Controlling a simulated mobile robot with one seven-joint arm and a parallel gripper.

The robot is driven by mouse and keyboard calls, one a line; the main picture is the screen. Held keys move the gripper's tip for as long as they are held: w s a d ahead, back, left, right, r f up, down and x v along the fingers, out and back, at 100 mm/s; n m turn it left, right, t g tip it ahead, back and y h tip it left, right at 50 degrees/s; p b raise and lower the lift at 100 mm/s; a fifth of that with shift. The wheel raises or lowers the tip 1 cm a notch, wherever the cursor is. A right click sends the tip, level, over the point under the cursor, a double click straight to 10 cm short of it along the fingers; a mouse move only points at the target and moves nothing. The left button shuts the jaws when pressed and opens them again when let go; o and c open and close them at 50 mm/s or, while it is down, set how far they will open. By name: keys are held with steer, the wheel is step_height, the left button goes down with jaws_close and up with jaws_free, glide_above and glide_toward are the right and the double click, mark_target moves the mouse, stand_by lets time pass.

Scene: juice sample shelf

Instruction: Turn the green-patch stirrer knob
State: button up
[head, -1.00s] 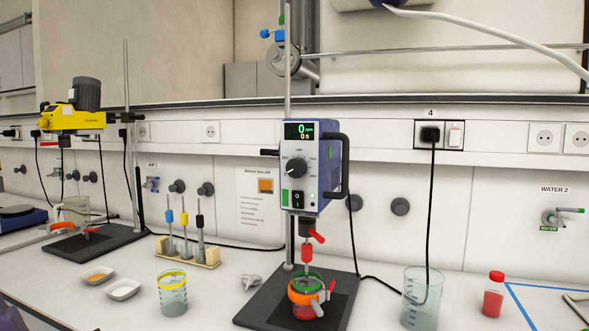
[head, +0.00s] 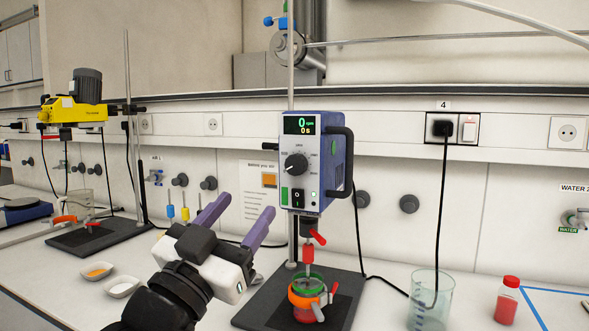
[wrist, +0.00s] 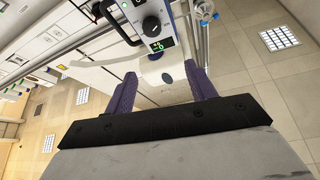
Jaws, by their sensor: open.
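The blue-grey stirrer (head: 340,170) hangs on a vertical rod above the bench. Its round black knob (head: 296,164) has a white pointer mark and sits below a display reading 0 rpm and 0 s. A small green patch (head: 284,195) is on the front face, left of the black switch. My gripper (head: 246,205) is open and empty, left of the stirrer and a little lower than the knob, not touching it. In the wrist view the knob (wrist: 151,24) shows near the top, beyond and above the purple fingers (wrist: 160,75).
Below the stirrer, a vessel of red liquid (head: 305,312) stands on a black base plate. A clear beaker (head: 430,300), a red-capped bottle (head: 507,300) and hanging black cable (head: 441,200) are to the right. A yellow stirrer (head: 75,110) stands far left.

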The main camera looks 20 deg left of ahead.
steer(key=f, duration=0.1)
steer(key=p, duration=0.5)
glide_toward(293, 168)
steer(key=shift+g, duration=0.4)
steer(key=x, duration=0.3)
steer(key=r+x, duration=0.1)
steer(key=x, duration=0.3)
steer(key=shift+r, duration=0.1)
steer(key=shift+w+r, duration=0.15)
steer(key=shift+w, duration=0.55)
steer(key=shift+c, duration=0.3)
steer(key=c, duration=0.9)
